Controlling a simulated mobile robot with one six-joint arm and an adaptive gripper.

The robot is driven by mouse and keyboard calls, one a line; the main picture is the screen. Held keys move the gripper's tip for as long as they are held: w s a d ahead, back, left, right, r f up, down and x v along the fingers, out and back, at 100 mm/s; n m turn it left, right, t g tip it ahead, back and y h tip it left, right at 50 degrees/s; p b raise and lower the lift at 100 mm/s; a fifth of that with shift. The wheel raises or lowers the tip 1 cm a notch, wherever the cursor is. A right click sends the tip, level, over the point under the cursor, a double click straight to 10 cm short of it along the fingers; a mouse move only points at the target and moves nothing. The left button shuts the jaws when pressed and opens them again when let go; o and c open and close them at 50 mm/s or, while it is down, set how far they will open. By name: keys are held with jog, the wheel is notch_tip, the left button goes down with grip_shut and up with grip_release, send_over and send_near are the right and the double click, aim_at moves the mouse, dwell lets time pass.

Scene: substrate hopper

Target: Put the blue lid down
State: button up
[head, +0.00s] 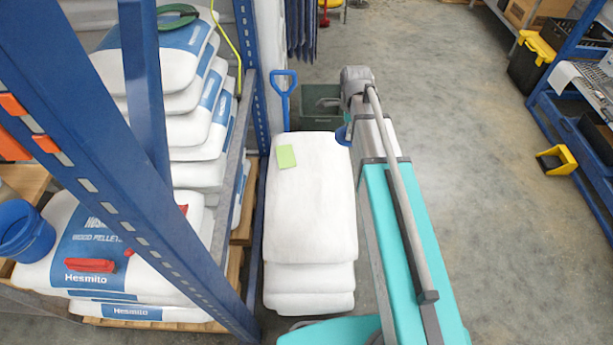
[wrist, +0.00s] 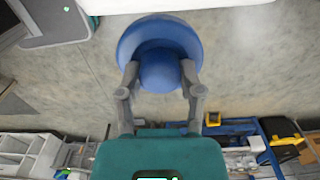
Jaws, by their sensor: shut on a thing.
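The blue lid (wrist: 160,28) is round, with a raised round middle, and it fills the upper middle of the wrist view. My gripper (wrist: 160,76) is shut on the raised middle, one finger on each side. The lid appears held in the air, with concrete floor behind it. In the head view only a small part of the lid (head: 342,135) shows, beside the far right corner of the white sack stack (head: 310,230). My arm hides the rest of it and my gripper there.
A light green card (head: 286,156) lies on the white sacks. Behind them are a blue handle (head: 284,90) and a dark green crate (head: 319,105). A blue rack (head: 95,170) with sacks stands left. The floor (head: 480,180) right of my arm is clear up to a yellow step (head: 556,160).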

jog(key=shift+w, duration=0.15)
jog(key=shift+a, duration=0.15)
jog(key=shift+a+f+b, duration=0.3)
jog(key=shift+a, duration=0.05)
jog(key=s+a+f+b, duration=0.1)
jog(key=a+f+b, duration=0.6)
jog(key=a, duration=0.3)
jog(key=s+a+f+b, duration=0.2)
jog(key=a+f+b, duration=0.6)
jog(key=a, duration=0.3)
jog(key=shift+s+f, duration=0.15)
jog(key=shift+d, duration=0.1)
jog(key=w+d+f+b, duration=0.8)
jog(key=d, duration=0.1)
jog(key=shift+f, duration=0.1)
jog(key=shift+w+d+f+b, duration=0.35)
jog(key=shift+d+f+b, duration=0.1)
jog(key=shift+b, duration=0.25)
